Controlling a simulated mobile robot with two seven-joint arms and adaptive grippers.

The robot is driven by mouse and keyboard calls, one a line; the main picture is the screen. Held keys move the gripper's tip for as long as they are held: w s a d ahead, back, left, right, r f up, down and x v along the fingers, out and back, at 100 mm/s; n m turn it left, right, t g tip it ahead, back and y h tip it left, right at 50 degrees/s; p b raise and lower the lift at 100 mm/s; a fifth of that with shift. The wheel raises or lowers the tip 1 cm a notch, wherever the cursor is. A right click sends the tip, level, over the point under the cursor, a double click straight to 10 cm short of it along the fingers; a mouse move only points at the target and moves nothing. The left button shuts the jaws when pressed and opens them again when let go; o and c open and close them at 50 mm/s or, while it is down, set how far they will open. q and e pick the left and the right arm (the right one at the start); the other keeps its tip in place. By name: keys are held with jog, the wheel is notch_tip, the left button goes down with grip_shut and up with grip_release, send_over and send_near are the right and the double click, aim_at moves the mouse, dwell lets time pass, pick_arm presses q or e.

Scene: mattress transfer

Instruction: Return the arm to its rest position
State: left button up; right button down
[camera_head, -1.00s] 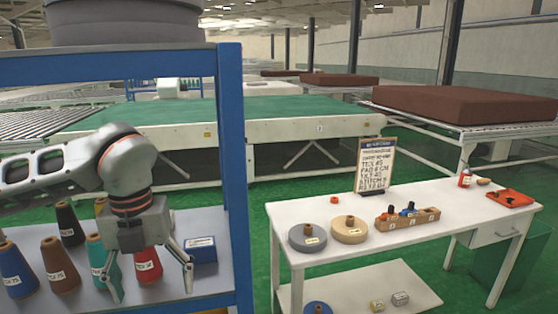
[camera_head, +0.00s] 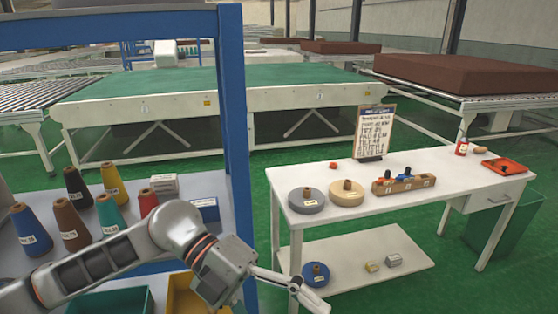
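My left arm comes in from the lower left, and my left gripper (camera_head: 290,287) is at the bottom of the view, in front of the gap between the blue-framed rack and the white table. One finger reaches right towards the table's lower shelf. The other finger is not clearly visible, so its opening cannot be told. I see nothing held. Several thread cones stand on the rack shelf behind the arm, including a blue cone (camera_head: 29,230), a brown cone (camera_head: 70,225) and a red cone (camera_head: 148,203). My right gripper is not in view.
The blue rack post (camera_head: 234,120) stands close beside the arm. Yellow (camera_head: 185,291) and green (camera_head: 110,302) bins sit below the shelf. The white table (camera_head: 440,186) at right holds tape rolls, a wooden block, a sign and a red tray (camera_head: 504,166). Green floor is open behind.

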pick_arm(q)
jog(key=d+r+n+h, duration=0.1)
jog(key=d+r+h, duration=0.3)
jog(key=h, duration=0.1)
jog(key=w+a+r+n+t+h, duration=0.2)
jog(key=w+n+t+h, duration=0.45)
jog(key=n+t, duration=0.35)
jog(key=w+a+f+n+t+y, duration=0.4)
jog(key=a+f+n+t+y, duration=0.1)
jog(key=f+n+t, duration=0.25)
jog(key=w+a+f+n+t+y, duration=0.4)
jog(key=f+n+t+y, duration=0.15)
jog(key=n, duration=0.25)
jog(key=s+a+f+n+g+y, duration=0.1)
jog(key=s+a+f+n+y, duration=0.2)
jog(key=f, duration=0.5)
jog(key=a+f+n+y, duration=0.2)
jog(key=a+f+y, duration=0.1)
jog(key=a+f, duration=0.3)
jog(key=s+a+f+n+g+y, duration=0.1)
jog(key=s+a+f+g+y, duration=0.1)
jog(key=s+f, duration=0.4)
jog(key=s+a+f+n+g+y, duration=0.1)
jog(key=s+a+f, duration=0.3)
jog(key=f, duration=0.6)
jog(key=shift+s+a+f+n+g+y, duration=0.2)
jog(key=shift+s+n+g+y, duration=0.25)
jog(key=shift+s+g, duration=0.55)
